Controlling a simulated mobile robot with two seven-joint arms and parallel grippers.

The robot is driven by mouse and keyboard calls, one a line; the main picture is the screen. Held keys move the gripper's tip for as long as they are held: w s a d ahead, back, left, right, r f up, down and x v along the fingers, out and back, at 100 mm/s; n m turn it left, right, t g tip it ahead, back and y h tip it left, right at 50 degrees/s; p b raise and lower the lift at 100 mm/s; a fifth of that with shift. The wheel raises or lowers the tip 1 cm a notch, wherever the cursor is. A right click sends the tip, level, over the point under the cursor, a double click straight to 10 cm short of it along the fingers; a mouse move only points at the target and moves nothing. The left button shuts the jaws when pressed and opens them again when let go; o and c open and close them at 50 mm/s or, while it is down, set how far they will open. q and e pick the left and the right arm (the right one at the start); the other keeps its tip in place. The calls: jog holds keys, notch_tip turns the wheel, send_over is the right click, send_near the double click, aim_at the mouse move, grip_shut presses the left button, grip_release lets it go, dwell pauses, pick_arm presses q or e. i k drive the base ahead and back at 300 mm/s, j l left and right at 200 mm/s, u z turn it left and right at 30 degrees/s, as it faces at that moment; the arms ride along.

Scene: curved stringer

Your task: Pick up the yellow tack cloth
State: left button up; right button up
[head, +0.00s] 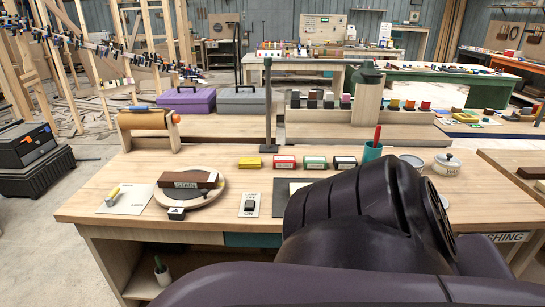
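A small yellow block-like piece (250,162), which looks like the tack cloth, lies toward the back of the wooden workbench (225,222), left of a row of small labelled boxes. I cannot read any mark on it. It lies flat and nothing covers it. A large dark link of my arm fills the lower right of the head view and hides the bench's front right part. Neither of my grippers shows.
A round board with a brown block marked STAIN (188,180) is at left. A lamp switch (250,205) lies in front of the yellow piece. A dark upright post (268,105) stands behind it. A teal cup (372,151) and a white lidded pot (447,163) are at right.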

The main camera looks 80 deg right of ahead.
aim_at(244, 162)
jog(key=z, duration=2.3)
